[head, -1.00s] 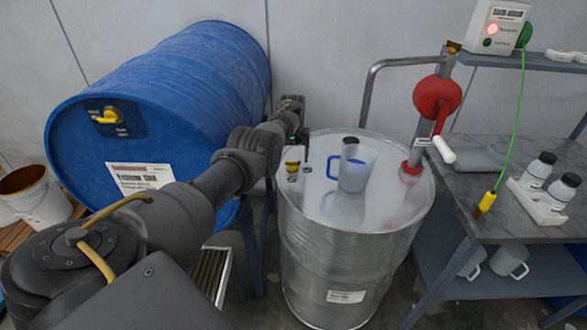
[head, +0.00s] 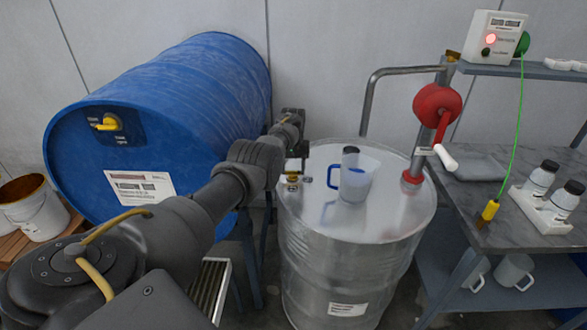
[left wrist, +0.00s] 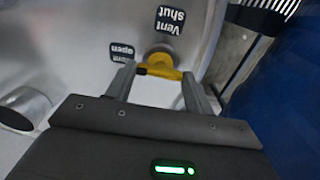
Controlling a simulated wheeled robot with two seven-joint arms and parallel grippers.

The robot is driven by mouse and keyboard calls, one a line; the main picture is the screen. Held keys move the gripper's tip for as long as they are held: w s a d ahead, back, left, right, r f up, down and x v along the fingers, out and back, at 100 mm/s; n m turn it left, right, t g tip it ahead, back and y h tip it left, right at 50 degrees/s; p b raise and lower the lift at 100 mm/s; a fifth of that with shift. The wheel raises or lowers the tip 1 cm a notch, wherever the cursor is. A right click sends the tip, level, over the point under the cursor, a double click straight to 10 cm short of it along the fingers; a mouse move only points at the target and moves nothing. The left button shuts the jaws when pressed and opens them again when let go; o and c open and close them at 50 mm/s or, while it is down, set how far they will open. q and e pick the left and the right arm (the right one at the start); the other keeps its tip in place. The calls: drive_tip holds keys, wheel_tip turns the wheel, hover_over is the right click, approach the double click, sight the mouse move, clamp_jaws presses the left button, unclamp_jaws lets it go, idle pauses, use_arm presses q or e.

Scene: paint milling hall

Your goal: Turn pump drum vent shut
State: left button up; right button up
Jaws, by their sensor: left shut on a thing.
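The pump drum (head: 330,260) is an upright bare-metal drum with a red hand pump (head: 437,105) at its right rim. Its yellow vent handle (left wrist: 160,67) is on the drum top near the left edge, partly hidden by my gripper in the head view. Labels "Vent shut" (left wrist: 171,20) and "Vent open" (left wrist: 122,51) lie beside it in the left wrist view. My left gripper (head: 300,170) reaches down over the vent. Its fingers stand on either side of the yellow handle in the left wrist view, shut on it. My right gripper is not in view.
A clear jug (head: 355,178) with a blue handle stands on the drum top, right of my gripper. A blue drum (head: 170,100) lies on its side at left. A grey bench (head: 500,215) with white-labelled bottles (head: 541,178) is at right.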

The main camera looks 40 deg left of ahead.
use_arm(q)
drive_tip(key=shift+m, duration=0.3)
drive_tip(key=m, duration=0.7)
drive_tip(key=shift+m, duration=0.3)
drive_tip(key=m+b, duration=0.2)
drive_tip(key=m, duration=0.3)
drive_tip(key=shift+f, duration=0.1)
drive_tip(key=m+b, duration=0.1)
drive_tip(key=m, duration=0.3)
drive_tip(key=shift+b, duration=0.3)
drive_tip(key=shift+m, duration=0.4)
drive_tip(key=o, duration=1)
